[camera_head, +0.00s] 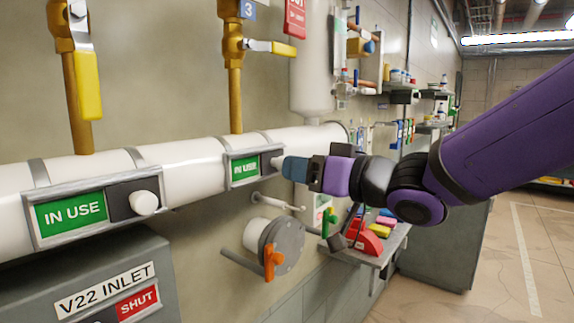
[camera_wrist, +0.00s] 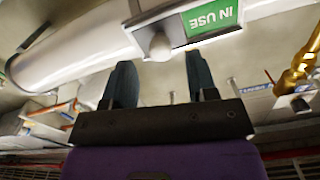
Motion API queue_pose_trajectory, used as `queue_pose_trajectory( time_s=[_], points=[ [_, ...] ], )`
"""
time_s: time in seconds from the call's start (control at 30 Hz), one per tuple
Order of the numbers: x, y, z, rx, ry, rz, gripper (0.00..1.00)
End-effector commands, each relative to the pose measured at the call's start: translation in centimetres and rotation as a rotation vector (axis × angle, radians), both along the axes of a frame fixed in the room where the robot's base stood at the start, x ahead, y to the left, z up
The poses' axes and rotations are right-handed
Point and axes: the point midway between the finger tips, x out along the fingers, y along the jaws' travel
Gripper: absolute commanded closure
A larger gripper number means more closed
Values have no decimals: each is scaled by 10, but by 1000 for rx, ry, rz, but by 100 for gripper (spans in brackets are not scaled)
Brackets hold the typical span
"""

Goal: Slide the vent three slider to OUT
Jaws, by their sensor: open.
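A slider sign (camera_head: 245,168) on the white pipe shows green IN USE at left, with a dark sliding plate and white knob (camera_head: 277,162) at its right end. A blue tag with a 3 (camera_head: 248,9) hangs above it. In the wrist view the white knob (camera_wrist: 160,47) and the green IN USE panel (camera_wrist: 210,17) show upside down. My gripper (camera_head: 293,168) is at the right end of this sign, close to the knob. In the wrist view my gripper (camera_wrist: 160,75) is open, its two fingers apart, with the knob just beyond and between the tips. Contact cannot be told.
A second IN USE slider (camera_head: 72,214) with a white knob (camera_head: 145,202) is nearer, at left. Below it stands a grey V22 INLET box (camera_head: 105,285) reading SHUT. Yellow-handled valves (camera_head: 88,85) rise above the pipe. A flange with orange handle (camera_head: 272,262) juts out below.

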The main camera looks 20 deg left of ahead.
Motion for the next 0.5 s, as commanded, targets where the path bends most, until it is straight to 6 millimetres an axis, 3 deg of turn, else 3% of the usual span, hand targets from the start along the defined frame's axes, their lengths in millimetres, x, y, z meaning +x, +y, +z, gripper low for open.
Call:
queue_pose_trajectory(
  time_s=[0.2,0.5],
  points=[
    [12,29,0,-1,0,0,47],
    [17,40,0,0,0,-2,47]
  ],
)
